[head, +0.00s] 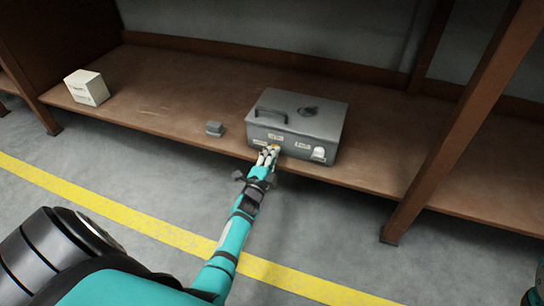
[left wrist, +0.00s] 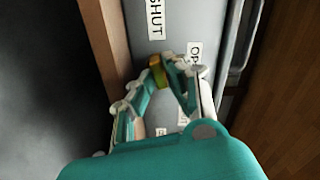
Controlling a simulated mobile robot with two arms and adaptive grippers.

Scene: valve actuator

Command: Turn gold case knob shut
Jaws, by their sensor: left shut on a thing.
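The grey metal case (head: 316,118) sits on the brown shelf, with a handle on its lid and white labels on its front. The gold knob (head: 275,148) is on the case's front, largely hidden by my left gripper. My left gripper (head: 268,152) reaches it from the front and is shut on it. In the left wrist view the gold knob (left wrist: 155,72) shows at the fingertips of the left gripper (left wrist: 165,68). A label reading SHUT and a partly hidden label starting with OP are beside it. My right gripper is not in view.
A white box (head: 87,87) stands farther left. A brown upright post (head: 465,115) is to the right. The floor in front has a yellow line (head: 130,209).

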